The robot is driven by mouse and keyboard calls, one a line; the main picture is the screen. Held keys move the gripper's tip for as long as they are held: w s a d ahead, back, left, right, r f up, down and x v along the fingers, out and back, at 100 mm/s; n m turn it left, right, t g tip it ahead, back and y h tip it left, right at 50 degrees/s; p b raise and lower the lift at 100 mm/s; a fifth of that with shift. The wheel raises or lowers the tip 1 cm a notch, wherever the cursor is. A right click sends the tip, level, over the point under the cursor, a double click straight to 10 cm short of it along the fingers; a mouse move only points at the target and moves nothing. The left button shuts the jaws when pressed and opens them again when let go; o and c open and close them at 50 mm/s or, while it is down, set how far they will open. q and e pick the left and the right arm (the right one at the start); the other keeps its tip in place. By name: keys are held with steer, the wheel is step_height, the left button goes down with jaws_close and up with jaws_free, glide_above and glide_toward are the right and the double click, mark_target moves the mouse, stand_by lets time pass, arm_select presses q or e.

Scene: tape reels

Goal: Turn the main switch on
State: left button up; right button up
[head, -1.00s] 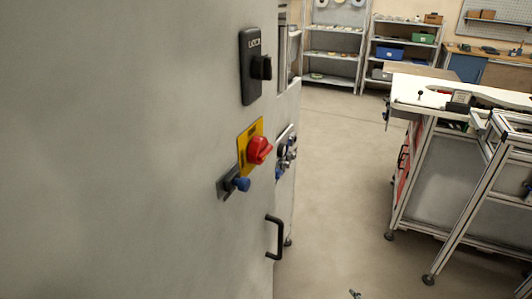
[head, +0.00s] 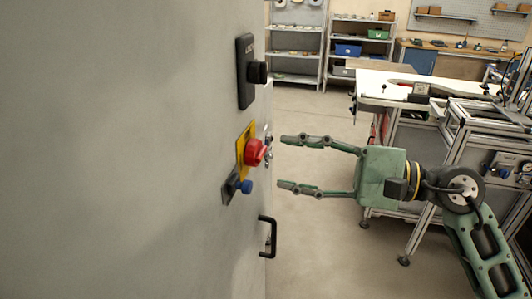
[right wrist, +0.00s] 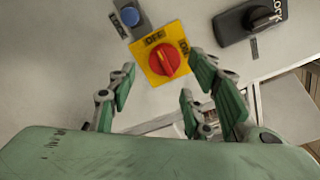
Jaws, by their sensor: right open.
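The main switch is a red rotary knob (head: 255,152) on a yellow plate (head: 241,148), fixed to a grey cabinet wall. In the right wrist view the red knob (right wrist: 164,60) is unobstructed, and its ridge lines up roughly with the OFF label (right wrist: 154,38); an ON label (right wrist: 184,47) is beside it. My right gripper (head: 282,163) is open and empty, its fingers pointing left toward the knob with a small gap in the picture. In the right wrist view the knob lies beyond the open fingers (right wrist: 158,85). My left gripper is not in view.
A blue button (head: 245,187) sits just below the plate. A black rotary switch (head: 258,72) is above it, and a black door handle (head: 269,235) below. A workbench (head: 400,84) stands behind my right arm. Open floor lies between the cabinet and bench.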

mark_target(263, 157)
steer(key=a, duration=0.2)
steer(key=w+a+p, duration=0.1)
steer(key=a, duration=0.1)
steer(key=shift+a+r, duration=0.15)
steer(key=shift+r, duration=0.05)
steer(key=shift+w+a+f+p, duration=0.15)
steer(key=shift+a+p, duration=0.25)
steer(key=shift+a, duration=0.2)
steer(key=shift+f, duration=0.15)
steer(key=c, duration=1.1)
